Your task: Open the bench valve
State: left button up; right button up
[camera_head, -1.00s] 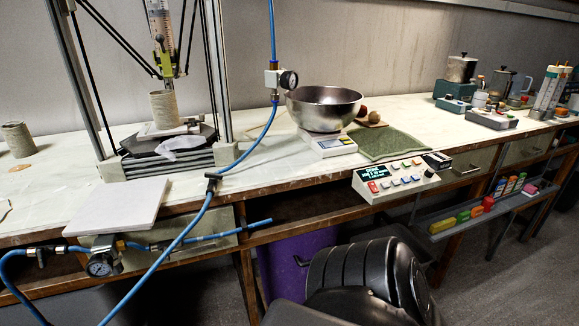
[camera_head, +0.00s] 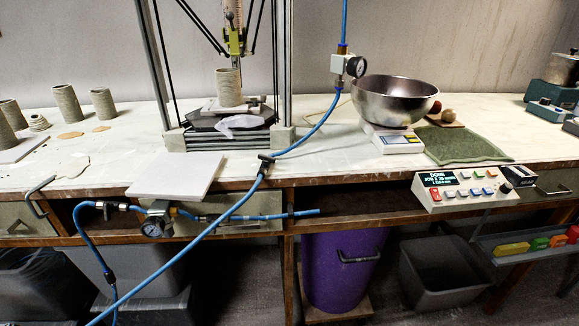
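A blue air hose (camera_head: 233,208) runs diagonally up across the bench front. A small dark valve-like fitting (camera_head: 266,161) sits on it at the bench's front edge, with a short bar that looks set across the hose. A second dark fitting (camera_head: 107,208) is on the blue line under the bench top, left of a round pressure gauge (camera_head: 154,227). I cannot tell for sure which one is the bench valve, nor whether either is open. Neither of my grippers is in view.
A white board (camera_head: 177,177) lies at the bench edge above the gauge. A clay printer frame (camera_head: 286,60) with a clay cylinder (camera_head: 228,87) stands behind. A steel bowl (camera_head: 394,98) and control box (camera_head: 465,188) are right. A purple bin (camera_head: 340,268) stands below.

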aim_at(266, 158)
jog(key=u, duration=0.05)
jog(key=k, duration=0.5)
jog(key=u, duration=2.05)
jog(key=i, duration=1.2)
jog(key=z, duration=2.05)
